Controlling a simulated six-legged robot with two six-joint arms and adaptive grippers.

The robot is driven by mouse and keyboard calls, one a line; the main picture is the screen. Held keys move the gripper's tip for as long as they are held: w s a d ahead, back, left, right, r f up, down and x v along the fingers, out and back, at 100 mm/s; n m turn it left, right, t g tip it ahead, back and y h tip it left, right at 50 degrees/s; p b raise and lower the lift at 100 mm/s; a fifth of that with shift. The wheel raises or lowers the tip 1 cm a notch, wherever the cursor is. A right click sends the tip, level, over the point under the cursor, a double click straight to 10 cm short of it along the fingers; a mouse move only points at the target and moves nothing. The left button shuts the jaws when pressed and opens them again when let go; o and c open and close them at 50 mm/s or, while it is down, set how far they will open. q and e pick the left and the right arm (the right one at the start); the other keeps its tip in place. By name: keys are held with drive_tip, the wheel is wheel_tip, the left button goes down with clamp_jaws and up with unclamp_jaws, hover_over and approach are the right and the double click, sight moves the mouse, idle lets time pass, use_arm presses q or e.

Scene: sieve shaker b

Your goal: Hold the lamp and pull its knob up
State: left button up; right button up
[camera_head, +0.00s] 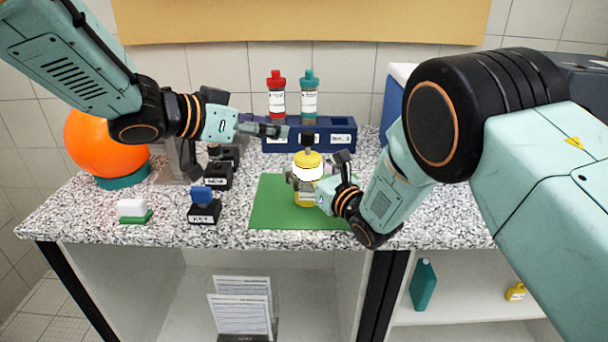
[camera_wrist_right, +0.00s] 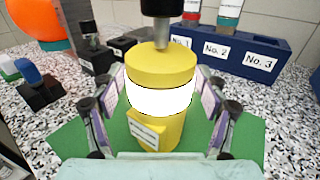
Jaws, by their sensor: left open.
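The lamp (camera_head: 308,162) is a yellow cylinder with a glowing white band, upright on a green mat (camera_head: 268,205). A black knob (camera_head: 307,139) on a metal stem tops it; the knob (camera_wrist_right: 162,8) is cut off by the top edge in the right wrist view. My right gripper (camera_head: 308,181) has its fingers on both sides of the lamp (camera_wrist_right: 160,72) and appears shut on it. My left gripper (camera_head: 280,131) is open and empty, pointing right, just left of the knob at about its height. Its fingers overlap in the head view.
A blue rack (camera_head: 280,143) with a red-capped bottle (camera_head: 276,95) and a teal-capped bottle (camera_head: 309,97) stands behind the lamp. An orange ball (camera_head: 95,145), a blue-topped black block (camera_head: 204,208) and a green-white block (camera_head: 132,210) stand left.

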drive_tip(key=shift+s+d, duration=0.1)
drive_tip(key=shift+s, duration=0.05)
drive_tip(key=v, duration=1.1)
drive_tip(key=shift+s+d, duration=0.2)
drive_tip(key=shift+s, duration=0.1)
drive_tip(key=x, duration=1.2)
drive_tip(key=shift+w, duration=0.1)
use_arm(q)
drive_tip(key=shift+x, duration=0.85)
drive_tip(key=shift+s+a, duration=0.1)
drive_tip(key=shift+a, duration=0.05)
